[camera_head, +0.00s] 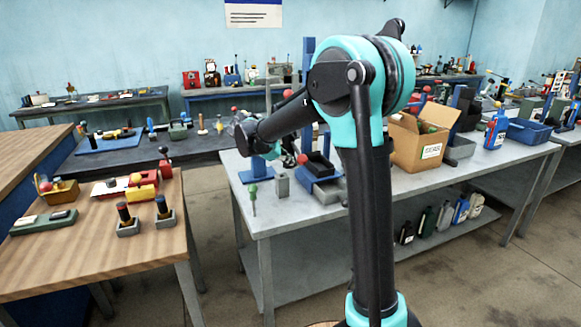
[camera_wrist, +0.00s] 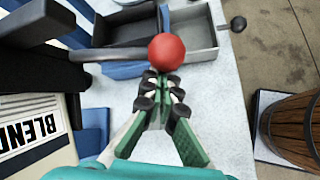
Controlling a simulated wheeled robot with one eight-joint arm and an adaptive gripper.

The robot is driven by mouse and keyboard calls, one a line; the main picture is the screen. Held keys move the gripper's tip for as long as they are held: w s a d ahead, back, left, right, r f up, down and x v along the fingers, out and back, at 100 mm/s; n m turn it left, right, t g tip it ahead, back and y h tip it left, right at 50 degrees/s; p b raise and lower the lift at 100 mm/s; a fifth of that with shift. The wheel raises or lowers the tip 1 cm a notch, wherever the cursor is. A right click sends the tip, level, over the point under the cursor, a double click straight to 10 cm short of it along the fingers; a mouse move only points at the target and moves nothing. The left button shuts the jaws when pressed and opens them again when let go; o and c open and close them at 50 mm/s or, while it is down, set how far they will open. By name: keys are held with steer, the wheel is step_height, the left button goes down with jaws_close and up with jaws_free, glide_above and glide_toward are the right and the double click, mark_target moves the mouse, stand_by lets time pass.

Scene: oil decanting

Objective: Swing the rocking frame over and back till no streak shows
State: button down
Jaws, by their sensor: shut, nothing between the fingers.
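A red ball knob (camera_wrist: 166,52) sits at the end of a grey lever (camera_wrist: 112,53) in the wrist view. A red knob shows beside my gripper in the head view (camera_head: 303,160). My gripper (camera_wrist: 161,80) is shut and empty, its dark fingertips close below the knob; I cannot tell whether they touch it. In the head view my gripper (camera_head: 289,156) is small and partly hidden by my arm. A cream container labelled BLEND (camera_wrist: 32,133) stands at the left of the wrist view, beside blue and dark parts. I cannot clearly make out the rocking frame or any streak.
A grey open tray (camera_wrist: 200,38) lies beyond the knob. A dark round knob (camera_wrist: 238,23) sticks out near the table edge. A wooden barrel (camera_wrist: 292,130) stands at the right. A cardboard box (camera_head: 412,150) and a green-handled tool (camera_head: 253,197) are on the grey table.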

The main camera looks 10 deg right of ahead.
steer(key=shift+w+d+r+t+h, duration=0.15)
steer(key=shift+d+r+t+h, duration=0.15)
steer(key=shift+r+h, duration=0.4)
steer(key=shift+w+d+r+t+h, duration=0.15)
steer(key=shift+d+r+h, duration=0.3)
steer(key=shift+h, duration=0.45)
steer(key=shift+d+r+n+t+h, duration=0.15)
steer(key=shift+r+t+h, duration=0.2)
steer(key=shift+r+h, duration=0.4)
steer(key=shift+d+r+n+t+h, duration=0.15)
steer(key=shift+r+t+h, duration=0.15)
steer(key=shift+r+h, duration=0.4)
steer(key=shift+r, duration=1.15)
